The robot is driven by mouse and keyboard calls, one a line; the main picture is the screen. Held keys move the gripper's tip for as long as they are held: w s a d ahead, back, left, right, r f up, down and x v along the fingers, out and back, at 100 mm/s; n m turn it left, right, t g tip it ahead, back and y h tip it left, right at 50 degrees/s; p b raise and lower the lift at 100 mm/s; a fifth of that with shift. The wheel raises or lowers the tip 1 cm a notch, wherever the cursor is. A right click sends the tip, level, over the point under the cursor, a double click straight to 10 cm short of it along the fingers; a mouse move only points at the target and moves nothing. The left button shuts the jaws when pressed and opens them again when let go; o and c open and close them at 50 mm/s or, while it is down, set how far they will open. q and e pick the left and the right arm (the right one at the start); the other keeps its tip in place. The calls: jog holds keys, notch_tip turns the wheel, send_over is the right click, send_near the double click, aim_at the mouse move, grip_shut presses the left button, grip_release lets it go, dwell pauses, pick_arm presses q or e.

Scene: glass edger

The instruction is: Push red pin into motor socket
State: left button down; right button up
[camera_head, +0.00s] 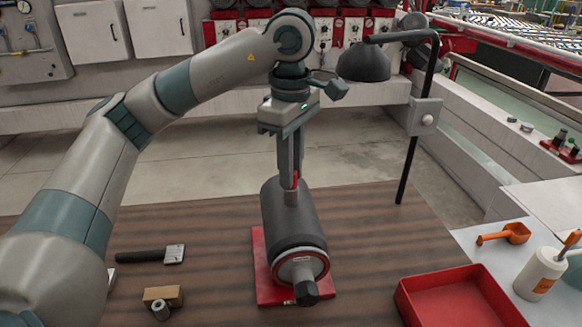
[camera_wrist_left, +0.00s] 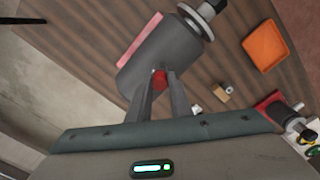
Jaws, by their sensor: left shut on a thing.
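The motor (camera_head: 292,225) is a dark grey cylinder lying on a red base plate (camera_head: 262,268) on the wooden table, with its shaft end toward me. A small grey socket (camera_head: 290,197) stands up on top of its body. My left gripper (camera_head: 292,178) points straight down over the socket and is shut on the red pin (camera_head: 296,179). The pin also shows as a red spot between the fingertips in the left wrist view (camera_wrist_left: 159,79). The fingers hide most of it, and I cannot tell how deep it sits. My right gripper is not in view.
A red tray (camera_head: 408,306) is at the front right. A dark-handled tool (camera_head: 150,254) and a small cardboard box (camera_head: 163,296) with a metal part lie at the left. A black lamp (camera_head: 365,63) on a pole stands behind the motor, right of my gripper.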

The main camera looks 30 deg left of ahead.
pick_arm(q)
jog(key=shift+f, duration=0.2)
jog(key=c, duration=1.5)
grip_release()
jog(key=shift+c, duration=0.2)
jog(key=shift+r, duration=0.15)
notch_tip(320, 180, up, 17)
jog(key=shift+b, duration=0.4)
